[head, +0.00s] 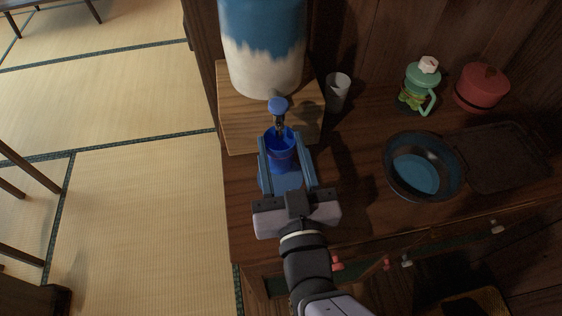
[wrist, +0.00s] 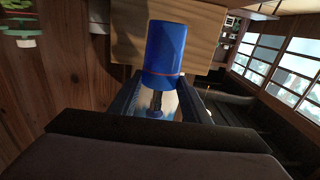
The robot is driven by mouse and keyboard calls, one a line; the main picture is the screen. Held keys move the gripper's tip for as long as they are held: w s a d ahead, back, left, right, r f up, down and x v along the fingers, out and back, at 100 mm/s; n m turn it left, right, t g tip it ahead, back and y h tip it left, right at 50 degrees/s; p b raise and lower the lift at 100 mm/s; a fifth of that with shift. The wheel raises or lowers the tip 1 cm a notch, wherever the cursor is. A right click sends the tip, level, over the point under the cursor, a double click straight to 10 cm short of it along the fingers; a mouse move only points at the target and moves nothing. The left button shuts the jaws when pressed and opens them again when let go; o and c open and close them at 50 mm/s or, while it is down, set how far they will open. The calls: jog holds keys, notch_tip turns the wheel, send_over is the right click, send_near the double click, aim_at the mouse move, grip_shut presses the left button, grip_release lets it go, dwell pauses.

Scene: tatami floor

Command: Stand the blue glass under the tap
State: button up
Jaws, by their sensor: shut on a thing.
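The blue glass (head: 281,146) is upright between the fingers of my gripper (head: 282,158), which is shut on it. The tap (head: 279,108), with a blue knob, is on the front of the blue and cream dispenser (head: 262,50). In the head view the spout overlaps the glass's far rim; I cannot tell the exact height gap. The wrist view appears upside down: it shows the glass (wrist: 165,48) between the fingers (wrist: 160,84), with the dark tap (wrist: 156,102) near its mouth. The glass's base against the stand is hidden in the head view.
The dispenser stands on a wooden block (head: 240,122). A grey cup (head: 338,92) stands right of it. Further right are a green jug (head: 419,86), a red pot (head: 482,88), a dark pan (head: 424,167) and a dark tray (head: 503,158). The cabinet's left edge drops to tatami.

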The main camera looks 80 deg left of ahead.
aim_at(282, 164)
jog(key=shift+f+b, duration=0.35)
jog(key=shift+f, duration=1.75)
jog(key=shift+f, duration=0.15)
jog(key=o, duration=1.1)
